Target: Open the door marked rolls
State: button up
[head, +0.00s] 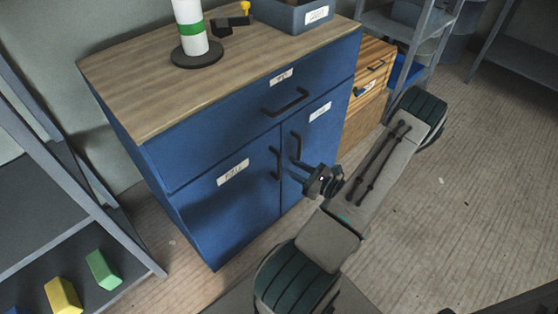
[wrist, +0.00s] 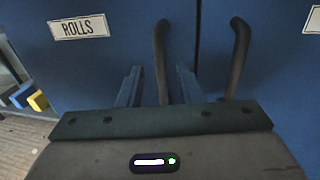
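The door marked ROLLS (head: 228,195) is the left blue door of the cabinet, and it is shut. Its label (wrist: 79,27) reads ROLLS in the wrist view. Its dark upright bar handle (head: 276,163) is near the door's right edge. My gripper (head: 308,180) is open and empty in front of the doors, with a gap to the handle in the head view. In the wrist view the handle (wrist: 160,55) appears between my two fingers (wrist: 160,85), its lower end hidden behind my gripper body.
The right door (head: 318,130) has its own handle (head: 296,147) close by. A drawer (head: 270,105) is above. On top stand a white-green cylinder (head: 190,28) and a grey bin (head: 290,14). A shelf (head: 120,235) with coloured blocks is left. Floor at right is clear.

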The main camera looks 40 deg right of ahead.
jog(key=x, duration=0.7)
jog(key=shift+s, duration=0.1)
grip_shut()
